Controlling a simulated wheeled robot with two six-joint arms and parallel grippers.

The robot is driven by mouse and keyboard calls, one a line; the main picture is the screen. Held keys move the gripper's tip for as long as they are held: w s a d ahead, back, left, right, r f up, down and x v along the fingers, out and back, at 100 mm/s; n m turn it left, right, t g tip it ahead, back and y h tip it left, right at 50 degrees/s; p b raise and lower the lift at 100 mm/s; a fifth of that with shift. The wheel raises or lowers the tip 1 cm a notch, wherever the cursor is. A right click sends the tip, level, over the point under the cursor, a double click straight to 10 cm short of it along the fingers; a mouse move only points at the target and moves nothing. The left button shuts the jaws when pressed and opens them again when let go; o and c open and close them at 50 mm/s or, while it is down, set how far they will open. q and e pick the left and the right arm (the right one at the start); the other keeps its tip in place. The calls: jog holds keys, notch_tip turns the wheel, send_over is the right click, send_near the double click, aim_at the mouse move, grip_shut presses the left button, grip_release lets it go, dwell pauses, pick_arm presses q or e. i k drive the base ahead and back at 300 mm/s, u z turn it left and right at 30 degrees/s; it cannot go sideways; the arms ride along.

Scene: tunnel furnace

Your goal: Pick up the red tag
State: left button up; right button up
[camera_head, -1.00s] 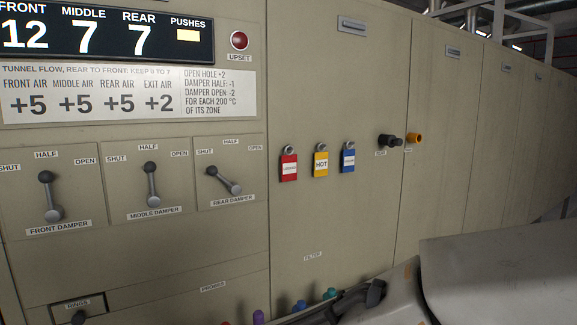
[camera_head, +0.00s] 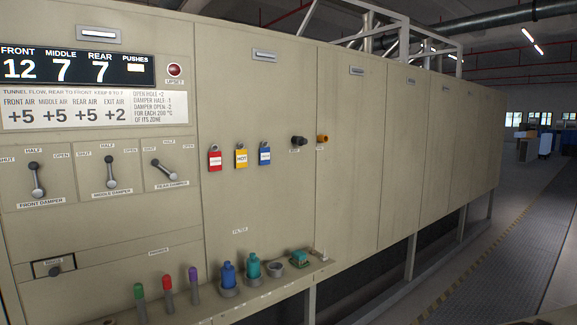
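The red tag (camera_head: 214,160) hangs on a hook on the beige furnace panel, leftmost in a row of three tags. It has a white label too small to read. A yellow tag (camera_head: 241,158) marked HOT and a blue tag (camera_head: 265,156) hang to its right. All three hang upright and apart from each other. Neither of my grippers shows in the head view.
A narrow ledge (camera_head: 262,293) below the tags holds green, red and purple handled pieces, a blue bottle (camera_head: 228,277), a teal bottle (camera_head: 253,267) and small parts. Damper levers (camera_head: 110,171) are left of the tags. An open aisle (camera_head: 500,255) runs along the right.

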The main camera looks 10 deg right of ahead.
aim_at(215, 156)
jog(key=u, duration=1)
jog(key=i, duration=1.4)
jog(key=z, duration=0.95)
jog(key=i, duration=0.65)
jog(key=z, duration=0.8)
